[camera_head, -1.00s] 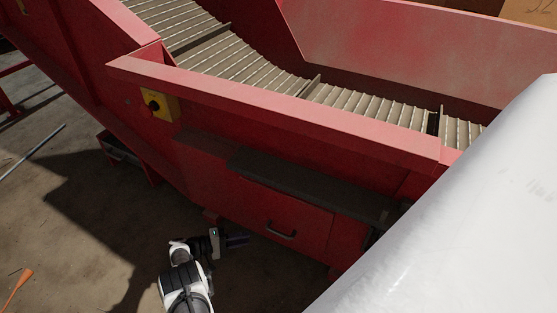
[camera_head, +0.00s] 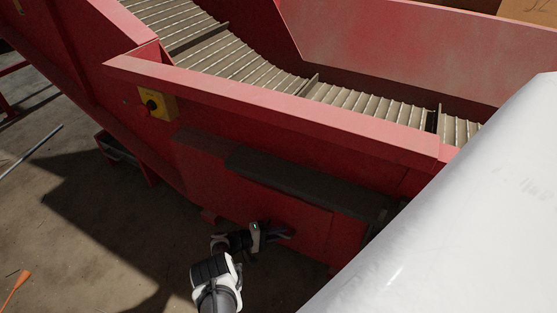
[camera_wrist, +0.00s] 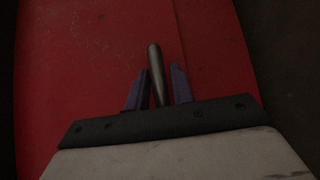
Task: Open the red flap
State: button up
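The red flap (camera_head: 265,204) is a panel low on the side of the red machine, under a dark ledge. It looks closed and flush with the machine. In the wrist view the red panel (camera_wrist: 90,60) fills most of the picture. Its handle (camera_wrist: 154,62), a dark metal bar, runs between the two purple fingers of my gripper (camera_wrist: 160,88). The fingers are apart, with a gap visible beside the bar. In the head view my gripper (camera_head: 282,232) is at the flap's front and covers most of the handle.
A dark ledge (camera_head: 300,181) juts out just above the flap. A yellow switch box (camera_head: 157,104) is on the machine's side at the upper left. A large white surface (camera_head: 460,215) fills the lower right. Bare floor (camera_head: 110,230) lies at the left.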

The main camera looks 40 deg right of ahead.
grip_shut()
dwell(0.3)
